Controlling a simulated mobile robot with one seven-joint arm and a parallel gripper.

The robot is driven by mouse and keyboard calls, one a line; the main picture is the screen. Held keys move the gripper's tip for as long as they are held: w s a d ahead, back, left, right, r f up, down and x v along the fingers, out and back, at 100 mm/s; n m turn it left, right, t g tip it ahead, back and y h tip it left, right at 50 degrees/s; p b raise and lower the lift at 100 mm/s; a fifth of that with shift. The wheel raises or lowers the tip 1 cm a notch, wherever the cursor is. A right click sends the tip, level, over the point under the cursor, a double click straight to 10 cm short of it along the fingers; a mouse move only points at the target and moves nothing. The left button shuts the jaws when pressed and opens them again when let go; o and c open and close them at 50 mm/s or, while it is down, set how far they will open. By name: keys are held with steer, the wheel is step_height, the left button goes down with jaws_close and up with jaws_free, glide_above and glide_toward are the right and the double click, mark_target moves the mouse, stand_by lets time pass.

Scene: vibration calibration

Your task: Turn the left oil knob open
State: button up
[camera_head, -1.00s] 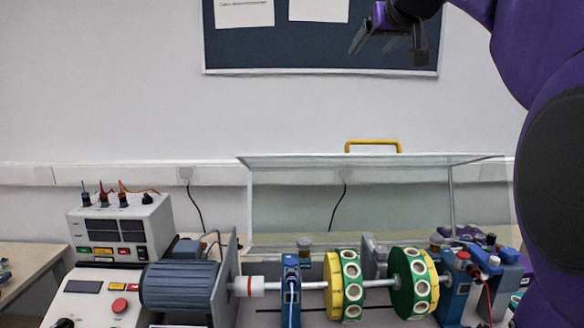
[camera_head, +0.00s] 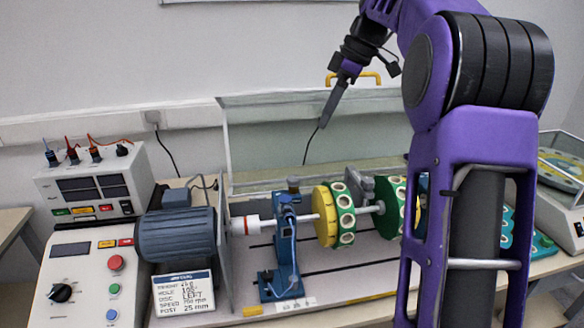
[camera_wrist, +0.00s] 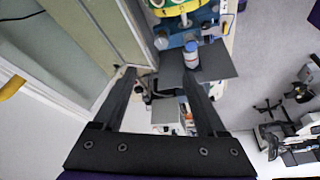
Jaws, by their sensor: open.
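The left blue bearing stand (camera_head: 286,252) holds the shaft left of the yellow-and-green disc (camera_head: 327,215). A small grey-brown knob (camera_head: 293,184) sits on top of this stand; whether it is turned open or closed cannot be told. My gripper (camera_head: 328,122) hangs in the air above and behind the stand, apart from the knob. In the wrist view its two fingers (camera_wrist: 160,78) are spread with nothing held. Beyond them in that view are a blue stand part and a small white-and-blue cylinder (camera_wrist: 190,54), whose identity I cannot tell.
The grey motor (camera_head: 178,238) and control panel (camera_head: 86,278) stand at the left. A raised clear cover with a yellow handle (camera_head: 374,76) is behind the shaft. A label card (camera_head: 183,292) stands in front. My arm hides the right-hand disc partly and the right stand.

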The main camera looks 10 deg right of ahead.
mark_target(294, 178)
steer(key=b+x, duration=0.2)
steer(key=x, duration=1.5)
steer(key=shift+s+a+f, duration=0.1)
steer(key=shift+a+f, duration=0.05)
steer(key=shift+f, duration=0.05)
jaws_close()
